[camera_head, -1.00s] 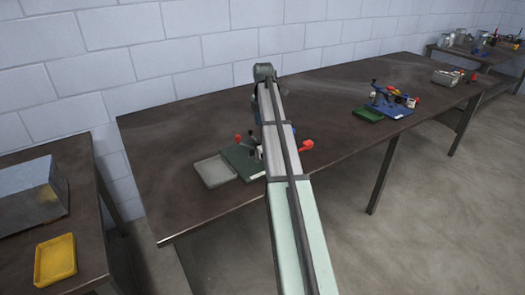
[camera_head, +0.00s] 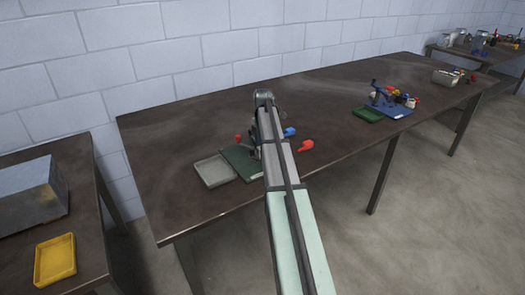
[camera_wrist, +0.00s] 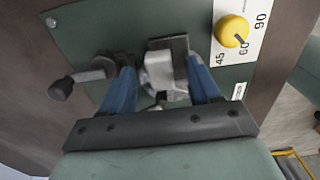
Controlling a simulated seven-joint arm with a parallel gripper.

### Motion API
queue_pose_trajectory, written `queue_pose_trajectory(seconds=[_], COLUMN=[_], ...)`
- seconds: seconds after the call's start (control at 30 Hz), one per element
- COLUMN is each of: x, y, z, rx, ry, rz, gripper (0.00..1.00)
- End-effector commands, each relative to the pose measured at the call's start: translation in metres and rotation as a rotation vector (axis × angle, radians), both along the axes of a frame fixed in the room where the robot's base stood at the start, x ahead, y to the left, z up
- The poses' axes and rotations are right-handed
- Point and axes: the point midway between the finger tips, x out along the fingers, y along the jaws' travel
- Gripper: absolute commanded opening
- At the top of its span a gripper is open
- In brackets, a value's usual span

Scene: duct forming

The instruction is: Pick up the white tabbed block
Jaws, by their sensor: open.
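In the wrist view, a pale white-grey block (camera_wrist: 160,72) sits on the green fixture plate (camera_wrist: 82,24), below a dark metal bar (camera_wrist: 168,43). It lies between the two blue fingers of my gripper (camera_wrist: 163,82). The fingers are apart, one on each side of the block. Whether either touches it cannot be told. The block's tabs are not clear, and its near end is partly hidden. In the head view, my arm covers the block and most of the fixture.
A lever with a dark knob (camera_wrist: 61,88) stands left of the fingers. A yellow dial (camera_wrist: 231,31) marked 45, 60, 90 is at right. In the head view, a grey tray (camera_head: 213,171) lies beside the fixture, and a red handle (camera_head: 306,146) shows right of my arm.

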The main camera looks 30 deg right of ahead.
Motion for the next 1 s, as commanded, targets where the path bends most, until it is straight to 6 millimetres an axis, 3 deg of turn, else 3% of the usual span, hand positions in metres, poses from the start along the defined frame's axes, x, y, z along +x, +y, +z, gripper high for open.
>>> queue_pose_trajectory(seconds=[0.23,0.83,1.0], x=[0.0001,0.0001,0.0001], y=[-0.0001,-0.0001,-0.0001], z=[-0.0023,-0.0020,-0.0020], rx=[0.000,0.000,0.000], ry=[0.000,0.000,0.000], rz=[0.000,0.000,0.000], gripper=[0.61,0.03,0.00])
